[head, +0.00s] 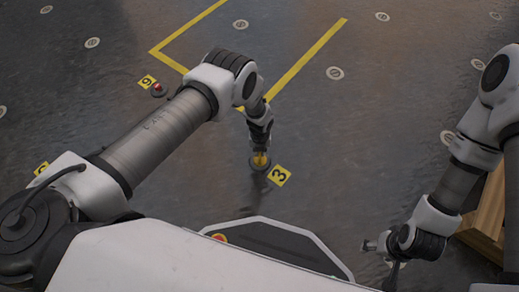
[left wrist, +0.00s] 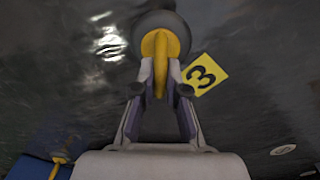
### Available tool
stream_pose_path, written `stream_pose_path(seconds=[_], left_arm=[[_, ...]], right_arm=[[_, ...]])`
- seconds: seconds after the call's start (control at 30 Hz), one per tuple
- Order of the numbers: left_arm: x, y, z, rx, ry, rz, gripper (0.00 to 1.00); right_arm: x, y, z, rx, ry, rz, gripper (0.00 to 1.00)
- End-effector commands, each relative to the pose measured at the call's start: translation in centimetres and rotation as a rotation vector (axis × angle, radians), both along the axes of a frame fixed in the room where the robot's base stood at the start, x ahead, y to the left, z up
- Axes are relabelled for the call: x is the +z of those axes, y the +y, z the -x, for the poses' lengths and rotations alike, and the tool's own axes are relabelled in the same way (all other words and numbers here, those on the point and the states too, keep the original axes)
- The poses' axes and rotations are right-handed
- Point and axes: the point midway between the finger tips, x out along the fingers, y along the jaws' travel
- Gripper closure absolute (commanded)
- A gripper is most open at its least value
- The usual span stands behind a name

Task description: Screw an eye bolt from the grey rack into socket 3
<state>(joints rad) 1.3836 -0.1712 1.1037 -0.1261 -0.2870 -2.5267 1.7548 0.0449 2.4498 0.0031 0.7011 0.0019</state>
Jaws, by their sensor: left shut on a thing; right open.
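My left gripper (head: 260,146) is over the floor beside the yellow number 3 label (head: 279,176). In the left wrist view its fingers (left wrist: 160,92) are shut on a yellow eye bolt (left wrist: 160,52). The eye bolt also shows below the fingertips in the head view (head: 261,161). It is at the round dark socket 3 (left wrist: 178,24); the thread is hidden, so I cannot tell how deep it sits. The label also shows in the left wrist view (left wrist: 201,74). My right gripper (head: 384,262) is open at the lower right, apart from the socket. I cannot make out the grey rack.
A label 9 (head: 147,81) with a red-topped fitting (head: 157,89) lies farther back left. A wooden crate (head: 490,212) stands at the right, near my right arm. A blue object (left wrist: 30,169) shows at the lower left. Floor around socket 3 is clear.

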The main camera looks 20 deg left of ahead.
Motion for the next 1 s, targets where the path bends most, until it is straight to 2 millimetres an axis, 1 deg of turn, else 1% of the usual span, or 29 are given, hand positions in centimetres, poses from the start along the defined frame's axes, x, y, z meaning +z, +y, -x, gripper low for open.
stream_pose_path(seconds=[0.03, 0.1, 0.3, 0.37, 0.5, 0.53, 0.6, 0.73, 0.8, 0.83, 1.0], left_arm=[[-0.09, -0.01, 0.09, -0.038, 0.001, -0.001, 1.0], [-0.1, -0.02, 0.09, -0.059, 0.002, -0.001, 1.0], [-0.1, -0.03, 0.09, -0.071, 0.001, 0.0, 1.0], [-0.1, -0.05, 0.09, -0.133, 0.002, 0.0, 1.0], [-0.14, -0.11, 0.09, -0.374, 0.003, 0.001, 1.0], [-0.15, -0.12, 0.09, -0.41, 0.002, 0.0, 1.0], [-0.16, -0.13, 0.08, -0.454, 0.002, 0.001, 1.0], [-0.17, -0.13, 0.07, -0.456, 0.002, 0.001, 1.0], [-0.17, -0.13, 0.07, -0.456, 0.002, 0.001, 0.7], [-0.16, -0.13, 0.06, -0.455, 0.002, 0.001, 0.6], [-0.12, -0.13, 0.02, -0.454, 0.001, 0.0, 0.59]], right_arm=[[0.0, 0.0, 0.0, 0.0, 0.0, 0.0, 0.38], [-0.01, 0.0, 0.0, 0.0, 0.0, 0.0, 0.38], [0.0, 0.0, 0.0, 0.0, 0.0, 0.0, 0.38], [0.04, 0.0, 0.0, 0.0, 0.0, 0.0, 0.38], [0.13, 0.0, -0.01, 0.0, 0.0, 0.0, 0.38], [0.13, 0.0, -0.01, 0.0, 0.0, 0.0, 0.38], [0.13, 0.0, -0.01, 0.0, 0.0, 0.0, 0.38], [0.12, 0.0, 0.0, 0.0, 0.0, 0.0, 0.38], [0.12, 0.0, 0.0, 0.0, 0.0, 0.0, 0.38], [0.12, 0.0, 0.0, 0.0, 0.0, 0.0, 0.38], [0.13, 0.0, -0.01, 0.0, 0.0, 0.0, 0.38]])
